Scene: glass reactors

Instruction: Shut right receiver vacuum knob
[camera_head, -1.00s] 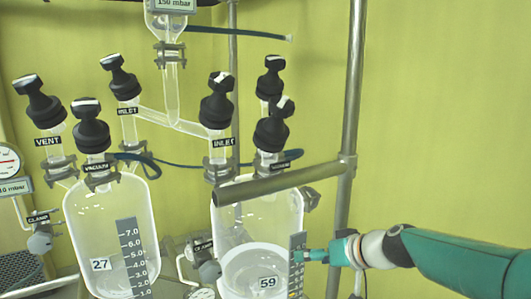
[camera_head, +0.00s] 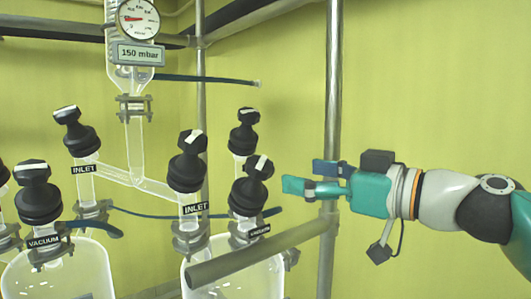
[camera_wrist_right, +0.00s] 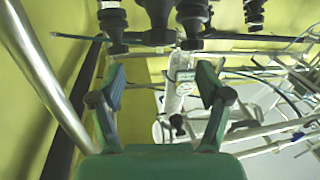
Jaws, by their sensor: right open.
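The right receiver (camera_head: 232,275) is a clear glass vessel with several black-knobbed valves on top. Its vacuum knob (camera_head: 250,190) is black with a white mark on top, above a small VACUUM label (camera_head: 259,231). My right gripper (camera_head: 308,178) is open and empty, to the right of this knob and apart from it, at about its height. In the right wrist view the gripper (camera_wrist_right: 162,82) has nothing between its spread fingers. Black knobs hang along the top edge there; I cannot tell which is the vacuum one. My left gripper is not in view.
An upright metal post (camera_head: 331,100) stands just behind my right gripper. A horizontal bar (camera_head: 255,252) crosses in front of the right receiver. The INLET knob (camera_head: 187,160) and another black knob (camera_head: 243,132) stand close by. The left receiver (camera_head: 60,270) has its own vacuum knob (camera_head: 38,195).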

